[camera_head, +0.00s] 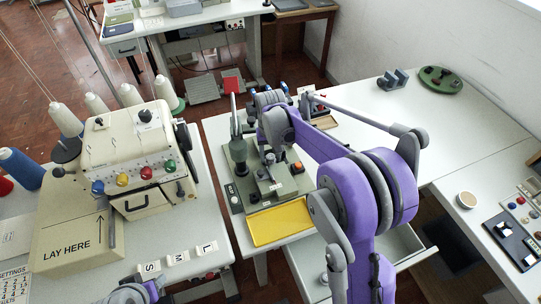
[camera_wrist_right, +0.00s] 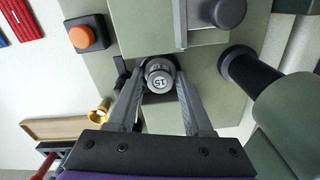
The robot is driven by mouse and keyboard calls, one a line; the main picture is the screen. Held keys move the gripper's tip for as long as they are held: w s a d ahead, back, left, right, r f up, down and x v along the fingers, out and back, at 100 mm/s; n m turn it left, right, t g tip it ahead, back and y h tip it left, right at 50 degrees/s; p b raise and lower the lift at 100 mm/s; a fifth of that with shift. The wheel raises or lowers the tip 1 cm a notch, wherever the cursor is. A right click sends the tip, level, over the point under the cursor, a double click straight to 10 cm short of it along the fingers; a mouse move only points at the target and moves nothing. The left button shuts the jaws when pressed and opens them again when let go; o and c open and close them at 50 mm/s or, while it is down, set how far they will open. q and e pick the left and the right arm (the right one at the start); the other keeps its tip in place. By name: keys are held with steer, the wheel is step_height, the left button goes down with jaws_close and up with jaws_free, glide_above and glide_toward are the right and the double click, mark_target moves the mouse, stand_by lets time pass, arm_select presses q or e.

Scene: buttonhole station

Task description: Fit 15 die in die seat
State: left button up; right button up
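A small silver die marked 15 (camera_wrist_right: 158,81) is between the fingertips of my right gripper (camera_wrist_right: 160,76) in the right wrist view. The fingers stand close on both sides of it; I cannot tell whether they press on it. A dark round opening shows behind the die, over the grey-green press base (camera_wrist_right: 115,75). Whether the die sits down in a seat there is hidden by the die and fingers. In the head view my right arm reaches over the press base (camera_head: 236,194), and its gripper is mostly hidden there. A part of my left arm shows at the bottom left; its gripper is not visible.
An orange button (camera_wrist_right: 80,38) and a black handle (camera_wrist_right: 250,75) flank the work spot. A yellow tray (camera_head: 280,222) lies in front of the press. A cream sewing machine (camera_head: 140,155) stands left. The white table beyond my arm (camera_head: 365,105) has free room.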

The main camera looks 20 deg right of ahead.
mark_target(271, 156)
steer(key=shift+s+a+p, duration=0.1)
steer(key=shift+s+p, duration=0.05)
steer(key=shift+p, duration=0.2)
step_height(271, 156, up, 12)
steer(key=p, duration=0.1)
steer(key=s+a+f+n+t, duration=0.1)
steer(key=s+a+f, duration=0.1)
steer(key=s, duration=0.6)
steer(key=s+a+f+n+t, duration=0.1)
steer(key=s+f+t, duration=0.1)
steer(key=s, duration=0.6)
steer(key=s+a+f+n+t, duration=0.1)
steer(key=s+a+t, duration=0.1)
steer(key=s, duration=0.6)
steer(key=shift+s+a+f, duration=0.35)
steer(key=shift+f, duration=0.05)
